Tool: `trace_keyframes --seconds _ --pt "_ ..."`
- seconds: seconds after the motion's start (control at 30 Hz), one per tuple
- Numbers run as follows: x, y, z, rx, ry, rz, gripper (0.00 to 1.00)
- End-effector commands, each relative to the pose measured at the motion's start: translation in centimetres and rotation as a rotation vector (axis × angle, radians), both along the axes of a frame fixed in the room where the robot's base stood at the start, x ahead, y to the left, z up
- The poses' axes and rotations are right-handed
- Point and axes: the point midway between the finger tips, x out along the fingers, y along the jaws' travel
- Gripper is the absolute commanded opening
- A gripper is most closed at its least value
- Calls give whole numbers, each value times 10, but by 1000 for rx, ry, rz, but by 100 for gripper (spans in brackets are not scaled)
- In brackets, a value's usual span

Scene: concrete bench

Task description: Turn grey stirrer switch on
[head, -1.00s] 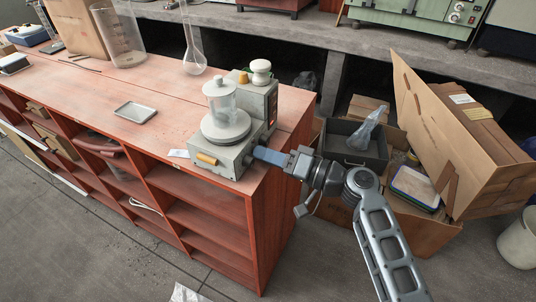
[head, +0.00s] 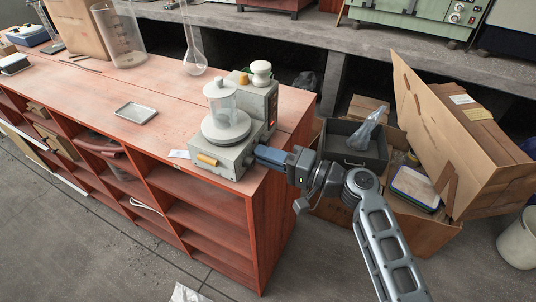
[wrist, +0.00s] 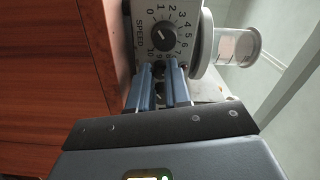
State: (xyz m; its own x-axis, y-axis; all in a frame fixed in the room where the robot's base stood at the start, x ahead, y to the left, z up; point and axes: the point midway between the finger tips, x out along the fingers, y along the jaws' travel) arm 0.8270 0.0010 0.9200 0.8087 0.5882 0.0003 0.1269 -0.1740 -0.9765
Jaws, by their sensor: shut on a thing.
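The grey stirrer (head: 217,160) sits at the right end of the red bench, with a round plate (head: 226,128) and a lidded glass jar (head: 221,100) on top. In the wrist view its face carries a black speed dial (wrist: 163,34), with a small dark switch (wrist: 158,69) below it. My gripper (head: 257,154) reaches the stirrer's right face from the right. In the wrist view its two blue fingers (wrist: 160,78) are shut on the switch, one on each side. The fingers partly hide the switch, so its setting cannot be read.
A second grey device (head: 262,100) with a white knob stands close behind the stirrer. A grey tray (head: 135,112), a beaker (head: 120,38) and a flask (head: 194,58) are on the bench. Cardboard boxes (head: 480,140) and a dark bin (head: 345,148) lie right of the bench, near my arm.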

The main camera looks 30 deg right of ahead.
Motion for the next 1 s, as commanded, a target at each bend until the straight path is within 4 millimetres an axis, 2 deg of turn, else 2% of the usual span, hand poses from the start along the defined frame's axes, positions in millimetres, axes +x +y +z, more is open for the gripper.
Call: trace_keyframes --seconds 0.5,1.0 --pt "0 -1 0 243 179 -2 0" --pt "0 -1 -1 278 204 -2 0"
